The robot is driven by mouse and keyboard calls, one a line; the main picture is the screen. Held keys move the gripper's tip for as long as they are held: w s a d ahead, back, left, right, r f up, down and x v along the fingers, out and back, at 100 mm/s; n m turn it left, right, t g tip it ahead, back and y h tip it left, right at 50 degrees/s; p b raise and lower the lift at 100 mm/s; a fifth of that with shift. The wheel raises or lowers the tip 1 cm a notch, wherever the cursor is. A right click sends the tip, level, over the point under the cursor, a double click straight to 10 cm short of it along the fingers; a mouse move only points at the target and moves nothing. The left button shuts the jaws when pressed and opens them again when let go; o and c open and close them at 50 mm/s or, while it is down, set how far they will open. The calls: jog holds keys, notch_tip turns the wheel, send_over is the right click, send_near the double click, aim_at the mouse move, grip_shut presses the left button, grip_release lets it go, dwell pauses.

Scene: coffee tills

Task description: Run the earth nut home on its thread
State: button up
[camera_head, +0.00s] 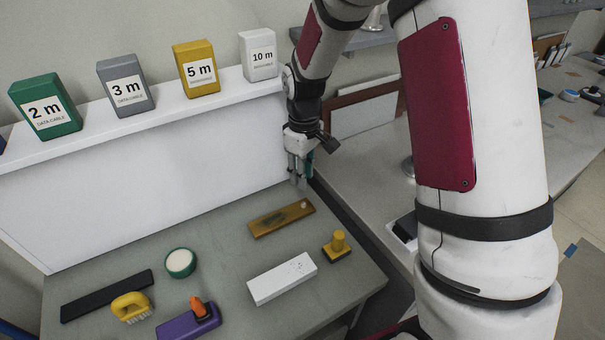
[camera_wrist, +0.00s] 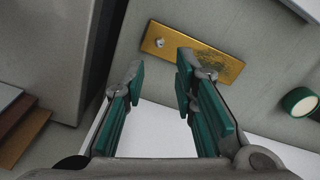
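A brass earth plate (camera_head: 282,219) lies on the grey bench top, and it also shows in the wrist view (camera_wrist: 205,59). A small pale metal fitting (camera_head: 305,204) stands at one end of the plate; it shows in the wrist view (camera_wrist: 159,42) too. It looks like the earth nut on its stud, but it is too small to tell how far down the nut sits. My gripper (camera_head: 299,183) hangs beyond the plate, by the right end of the white panel. In the wrist view its green-padded fingers (camera_wrist: 160,74) are apart with nothing between them.
The white shelf panel (camera_head: 160,180) stands close behind the plate, with cable boxes on top. A white block (camera_head: 282,279), a yellow-handled stamp (camera_head: 338,246), a green-rimmed roll (camera_head: 181,263), a yellow brush (camera_head: 131,307) and a purple block (camera_head: 188,322) occupy the bench. The bench edge is close on the right.

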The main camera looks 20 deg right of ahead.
aim_at(304, 203)
notch_tip(304, 203, down, 9)
jog(key=b, duration=0.4)
jog(key=shift+f, duration=0.15)
jog(key=shift+r, duration=0.2)
grip_shut()
jog(key=n, duration=0.3)
jog(key=shift+n, duration=0.3)
jog(key=n, duration=1.6)
jog(key=shift+n, duration=0.4)
jog(key=n, duration=1.7)
jog(key=shift+f+n, duration=0.1)
jog(key=shift+n, duration=0.7)
jog(key=shift+c, duration=0.2)
grip_release()
jog(key=shift+d, duration=0.1)
